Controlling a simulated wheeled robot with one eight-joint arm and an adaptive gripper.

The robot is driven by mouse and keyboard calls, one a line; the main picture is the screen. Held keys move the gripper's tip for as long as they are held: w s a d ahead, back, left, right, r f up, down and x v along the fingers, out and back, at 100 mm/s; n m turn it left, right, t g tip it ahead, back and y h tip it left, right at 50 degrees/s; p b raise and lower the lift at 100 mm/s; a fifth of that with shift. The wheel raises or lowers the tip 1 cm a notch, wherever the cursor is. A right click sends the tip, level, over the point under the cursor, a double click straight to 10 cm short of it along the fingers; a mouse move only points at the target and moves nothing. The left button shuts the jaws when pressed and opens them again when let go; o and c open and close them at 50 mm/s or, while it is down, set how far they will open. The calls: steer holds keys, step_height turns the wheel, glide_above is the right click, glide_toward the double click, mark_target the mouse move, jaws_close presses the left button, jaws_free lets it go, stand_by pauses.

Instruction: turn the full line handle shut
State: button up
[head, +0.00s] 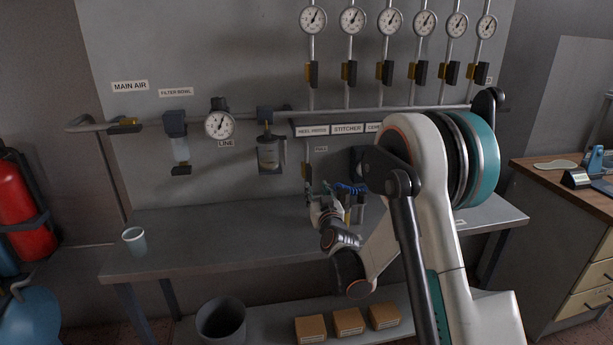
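A small label (321,149) under the main pipe may read "FULL", but it is too small to be sure. A short vertical line with a dark handle (307,171) hangs just left of it. My gripper (325,192) is just below and right of that handle, close to the wall panel. I cannot tell whether it touches the handle. The fingers are small and partly merge with blue coiled hose behind them, so their opening is unclear. My arm hides part of the panel to the right.
Several gauges (313,19) with dark-handled valves (313,74) line the upper panel. The line gauge (219,125) and filter bowl (181,149) are left. A cup (135,241) stands on the grey bench (215,235), whose left half is mostly clear. A bin (221,320) and boxes (348,321) are below.

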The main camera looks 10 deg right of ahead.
mark_target(310, 175)
steer(key=w+b, duration=0.3)
steer(key=w, duration=0.7)
steer(key=shift+w+f, duration=0.15)
steer(key=shift+w, duration=1.1)
jaws_close()
